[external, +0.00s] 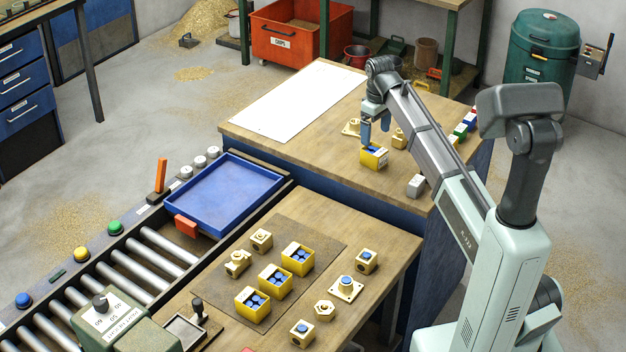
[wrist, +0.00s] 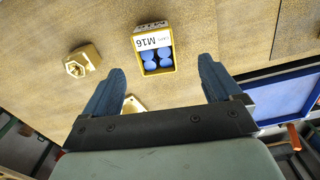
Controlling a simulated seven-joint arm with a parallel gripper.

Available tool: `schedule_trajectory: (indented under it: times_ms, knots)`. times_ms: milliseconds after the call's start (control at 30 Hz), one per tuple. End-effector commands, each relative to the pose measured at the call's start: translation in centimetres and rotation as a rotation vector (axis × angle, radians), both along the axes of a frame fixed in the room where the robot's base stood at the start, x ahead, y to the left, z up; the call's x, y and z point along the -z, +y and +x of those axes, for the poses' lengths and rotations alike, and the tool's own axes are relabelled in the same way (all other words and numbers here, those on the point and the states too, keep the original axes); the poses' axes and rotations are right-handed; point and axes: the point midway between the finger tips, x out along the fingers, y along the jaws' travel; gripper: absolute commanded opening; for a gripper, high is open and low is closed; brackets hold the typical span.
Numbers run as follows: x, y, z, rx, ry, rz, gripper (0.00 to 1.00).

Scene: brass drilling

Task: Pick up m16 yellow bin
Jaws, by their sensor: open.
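The M16 yellow bin (wrist: 152,48) lies ahead of my fingers in the wrist view, with a white M16 label and several blue round pieces in it. In the external view the yellow bin (external: 374,157) sits on the far wooden table. My gripper (external: 376,133) is just above it there, fingers pointing down. In the wrist view my gripper (wrist: 160,92) has its two blue fingers wide apart, with nothing between them. The bin appears beyond the fingertips, roughly centred between them. I cannot tell the exact height gap.
A brass fitting (wrist: 82,60) stands beside the bin. Another brass piece (external: 399,138) is close to its right. A grey block (external: 416,186) stands near the table edge. A white sheet (external: 297,99) covers the table's left part. More yellow bins (external: 298,259) are on the near table.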

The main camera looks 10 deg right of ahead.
Motion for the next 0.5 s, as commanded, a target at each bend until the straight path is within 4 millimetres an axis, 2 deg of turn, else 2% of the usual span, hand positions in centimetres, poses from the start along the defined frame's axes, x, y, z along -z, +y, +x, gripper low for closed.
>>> schedule_trajectory:
  times_ms: [33,200,500]
  knots:
    - [1.0,0.0,-0.1,0.0,0.001,-0.001,0.92]
    - [3.3,-0.1,0.0,0.0,0.0,0.0,0.92]
    - [4.7,-0.1,0.1,-0.001,-0.001,0.0,0.92]
